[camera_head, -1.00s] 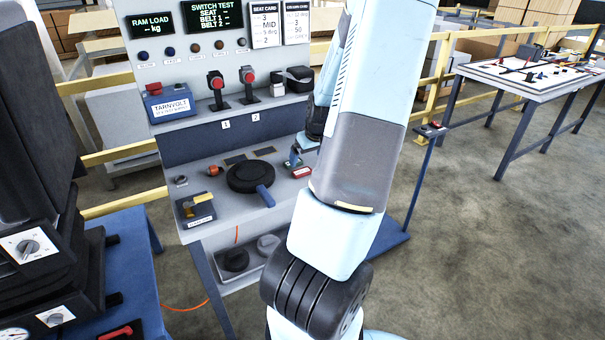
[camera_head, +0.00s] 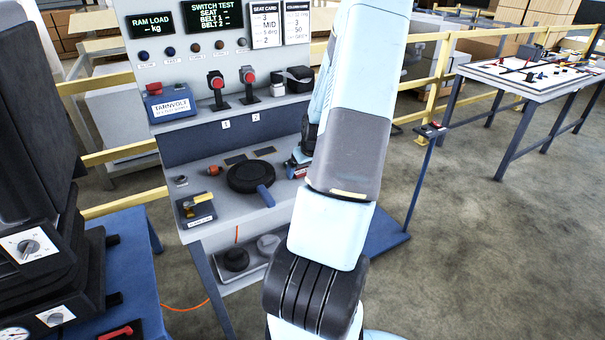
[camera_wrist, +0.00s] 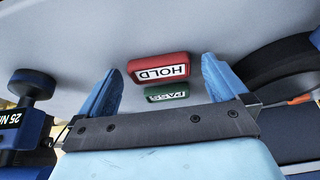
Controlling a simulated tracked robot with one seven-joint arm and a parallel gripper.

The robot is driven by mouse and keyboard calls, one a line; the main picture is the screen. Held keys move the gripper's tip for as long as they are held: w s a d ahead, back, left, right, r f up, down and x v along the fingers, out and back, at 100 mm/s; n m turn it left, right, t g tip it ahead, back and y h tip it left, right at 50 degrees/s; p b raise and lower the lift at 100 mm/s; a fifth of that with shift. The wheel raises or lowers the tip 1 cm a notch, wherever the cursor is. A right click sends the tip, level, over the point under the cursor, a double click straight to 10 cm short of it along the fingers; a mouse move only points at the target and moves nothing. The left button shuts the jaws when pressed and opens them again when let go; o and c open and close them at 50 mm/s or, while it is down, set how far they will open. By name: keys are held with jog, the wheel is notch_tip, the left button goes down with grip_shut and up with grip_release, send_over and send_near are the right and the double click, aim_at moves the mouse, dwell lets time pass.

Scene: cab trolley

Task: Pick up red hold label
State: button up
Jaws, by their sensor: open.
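The red HOLD label (camera_wrist: 172,70) is a small block with a white panel, lying on the grey bench top. In the wrist view it sits between the two blue fingers of my gripper (camera_wrist: 161,66), apart from both. The green PASS label (camera_wrist: 166,94) lies right beside it, nearer the gripper's dark crossbar. My gripper is open and empty. In the head view my gripper is at the bench's right side, largely hidden by my arm, and the red label (camera_head: 301,172) shows only partly there.
A round black disc with a blue handle (camera_head: 249,178) lies left of the gripper. A blue tool marked 25 N (camera_wrist: 32,90) is at the wrist view's left. An upright panel with shelf and red-topped levers (camera_head: 217,88) stands behind. Yellow rails (camera_head: 125,150) surround the station.

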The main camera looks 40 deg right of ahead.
aim_at(301, 170)
jog(key=c, duration=1)
jog(key=shift+c, duration=0.2)
jog(key=shift+r, duration=0.25)
jog(key=r, duration=0.3)
jog(key=shift+s, duration=0.2)
jog(key=s+a+r, duration=0.5)
jog(key=s+r, duration=0.4)
jog(key=s, duration=0.3)
jog(key=shift+s+r, duration=0.15)
jog(key=shift+r, duration=0.05)
jog(key=shift+s+a, duration=0.1)
